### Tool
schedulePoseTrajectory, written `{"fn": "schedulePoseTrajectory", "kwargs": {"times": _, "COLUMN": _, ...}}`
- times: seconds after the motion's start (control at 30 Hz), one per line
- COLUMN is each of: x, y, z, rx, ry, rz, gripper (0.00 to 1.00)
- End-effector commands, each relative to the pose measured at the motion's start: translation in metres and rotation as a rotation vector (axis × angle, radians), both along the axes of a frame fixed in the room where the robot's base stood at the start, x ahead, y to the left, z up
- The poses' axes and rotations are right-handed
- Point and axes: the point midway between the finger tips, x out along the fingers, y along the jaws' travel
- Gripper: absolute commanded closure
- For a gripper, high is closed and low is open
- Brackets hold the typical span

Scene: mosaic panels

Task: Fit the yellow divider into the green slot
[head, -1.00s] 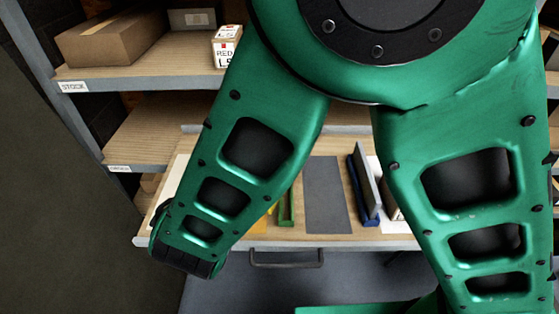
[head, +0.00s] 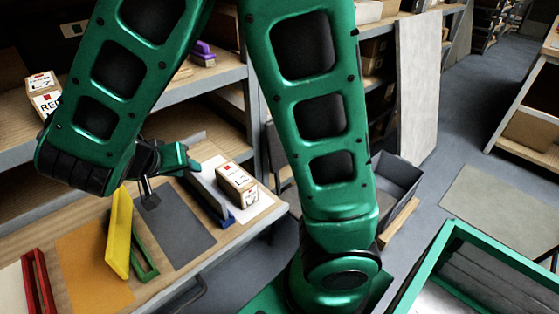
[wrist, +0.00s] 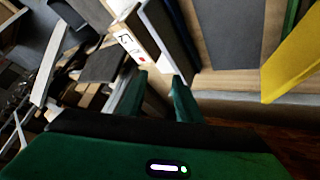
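The yellow divider (head: 119,235) is a tall thin plate on edge at the left of the green slot (head: 146,262). Whether its lower edge touches the slot is unclear. In the wrist view the divider (wrist: 292,65) is at the right edge, with a strip of the green slot (wrist: 291,15) behind it. My gripper (head: 190,162) is right of and beyond the divider, near the grey panel, apart from the divider. In the wrist view my gripper (wrist: 159,84) has its fingers apart with nothing between them.
A grey panel (head: 208,190) stands in a blue slot (head: 222,213), beside a white-labelled box (head: 237,185). A grey mat (head: 185,235) is bare. An orange mat (head: 85,270) and a red slot (head: 38,285) are at the left. A green-rimmed bin (head: 440,250) is at the right.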

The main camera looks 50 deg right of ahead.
Motion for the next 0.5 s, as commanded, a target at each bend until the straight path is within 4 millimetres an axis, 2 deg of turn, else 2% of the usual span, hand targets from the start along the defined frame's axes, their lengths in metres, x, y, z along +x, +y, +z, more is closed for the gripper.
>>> {"fn": "schedulePoseTrajectory", "kwargs": {"times": 0.03, "x": -0.006, "y": -0.026, "z": 0.004, "rx": 0.022, "ry": 0.039, "rz": -0.036, "gripper": 0.69}}
{"fn": "schedulePoseTrajectory", "kwargs": {"times": 0.2, "x": -0.038, "y": -0.091, "z": 0.010, "rx": 0.108, "ry": 0.187, "rz": -0.092, "gripper": 0.69}}
{"fn": "schedulePoseTrajectory", "kwargs": {"times": 0.4, "x": -0.088, "y": -0.146, "z": 0.017, "rx": 0.243, "ry": 0.318, "rz": -0.116, "gripper": 0.69}}
{"fn": "schedulePoseTrajectory", "kwargs": {"times": 0.5, "x": -0.116, "y": -0.165, "z": 0.022, "rx": 0.320, "ry": 0.364, "rz": -0.109, "gripper": 0.69}}
